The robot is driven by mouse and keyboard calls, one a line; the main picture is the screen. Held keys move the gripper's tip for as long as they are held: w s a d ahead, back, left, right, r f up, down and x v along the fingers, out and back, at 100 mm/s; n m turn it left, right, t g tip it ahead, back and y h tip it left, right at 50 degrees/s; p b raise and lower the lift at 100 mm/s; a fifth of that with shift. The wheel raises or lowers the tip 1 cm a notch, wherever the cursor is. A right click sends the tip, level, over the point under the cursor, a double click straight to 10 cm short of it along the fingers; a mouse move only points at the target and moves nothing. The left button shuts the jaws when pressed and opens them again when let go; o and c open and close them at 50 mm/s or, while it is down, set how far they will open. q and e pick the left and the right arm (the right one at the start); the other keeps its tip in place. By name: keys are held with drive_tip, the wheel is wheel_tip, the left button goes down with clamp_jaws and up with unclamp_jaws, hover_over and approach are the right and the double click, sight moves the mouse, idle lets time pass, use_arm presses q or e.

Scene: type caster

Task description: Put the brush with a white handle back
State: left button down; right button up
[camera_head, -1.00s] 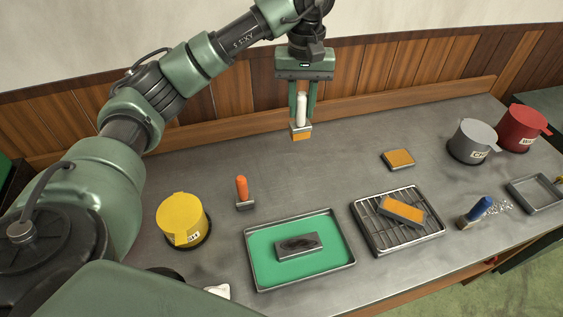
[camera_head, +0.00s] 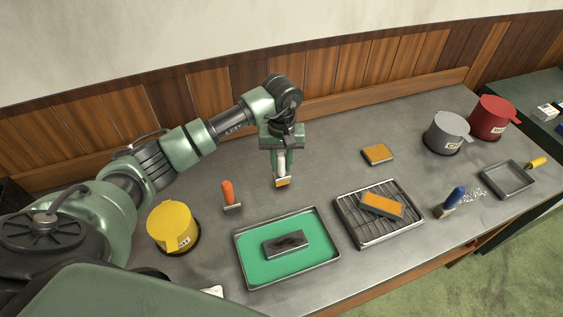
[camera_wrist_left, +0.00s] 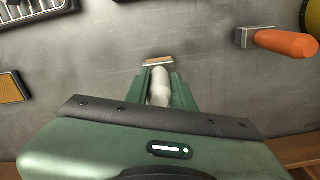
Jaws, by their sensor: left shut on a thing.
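The brush with a white handle (camera_head: 281,165) is held upright with its orange bristles down in my left gripper (camera_head: 281,166). The gripper is shut on the handle. The brush is low over the bare middle of the table, behind the green tray; I cannot tell whether the bristles touch the table. In the left wrist view, the white handle (camera_wrist_left: 161,88) shows between the fingers of my left gripper (camera_wrist_left: 160,85), with the brush head beyond them. My right gripper is not in view.
An orange-handled brush (camera_head: 228,195) stands left of the held brush, near a yellow pot (camera_head: 172,227). In front lie a green tray (camera_head: 245,271) with a dark block and a wire rack (camera_head: 350,226). A blue-handled brush (camera_head: 452,200) and grey pot (camera_head: 445,133) are at right.

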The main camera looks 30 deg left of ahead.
use_arm(q)
drive_tip(key=shift+f, duration=0.5)
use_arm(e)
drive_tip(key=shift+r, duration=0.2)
use_arm(q)
drive_tip(key=shift+f, duration=0.1)
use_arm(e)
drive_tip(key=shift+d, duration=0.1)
use_arm(q)
drive_tip(key=shift+f, duration=0.1)
drive_tip(key=c, duration=1.2)
unclamp_jaws()
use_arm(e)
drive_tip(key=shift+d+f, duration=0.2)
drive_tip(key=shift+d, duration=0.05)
